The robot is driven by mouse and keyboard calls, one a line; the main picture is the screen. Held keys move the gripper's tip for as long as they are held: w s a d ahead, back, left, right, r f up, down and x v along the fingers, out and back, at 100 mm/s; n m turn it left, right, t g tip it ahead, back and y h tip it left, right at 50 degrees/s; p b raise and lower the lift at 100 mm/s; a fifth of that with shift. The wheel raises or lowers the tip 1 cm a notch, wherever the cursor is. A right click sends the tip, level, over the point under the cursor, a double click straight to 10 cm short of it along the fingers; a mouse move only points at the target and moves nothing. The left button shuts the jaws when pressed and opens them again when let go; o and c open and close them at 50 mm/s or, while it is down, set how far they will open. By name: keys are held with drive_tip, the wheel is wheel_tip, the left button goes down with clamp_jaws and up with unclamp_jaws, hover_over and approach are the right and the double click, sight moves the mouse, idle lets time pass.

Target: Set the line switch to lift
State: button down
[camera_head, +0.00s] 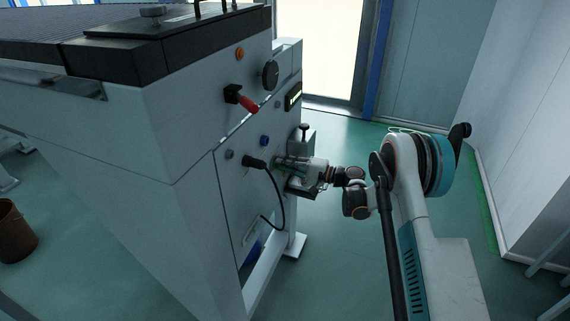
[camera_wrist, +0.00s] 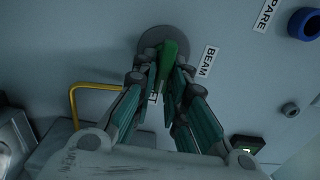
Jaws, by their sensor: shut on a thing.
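In the wrist view a green switch handle (camera_wrist: 169,56) sits on a round grey base on the light panel (camera_wrist: 90,50). A label reading BEAM (camera_wrist: 208,61) is just right of the base. My gripper (camera_wrist: 166,77) has its two fingers shut on the green handle, one on each side. A small label between the fingers is mostly hidden and I cannot read it whole. In the head view my gripper (camera_head: 280,163) is against the lower right of the panel face and hides the handle.
In the head view a red-handled switch (camera_head: 248,103), a black knob (camera_head: 270,74) and a blue button (camera_head: 264,141) are above my gripper. A black cable (camera_head: 283,200) hangs close to it. A yellow bar handle (camera_wrist: 73,100) is left in the wrist view. Open floor lies to the right.

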drive_tip(key=c, duration=1.7)
unclamp_jaws()
drive_tip(key=shift+d, duration=0.1)
drive_tip(key=v, duration=1.2)
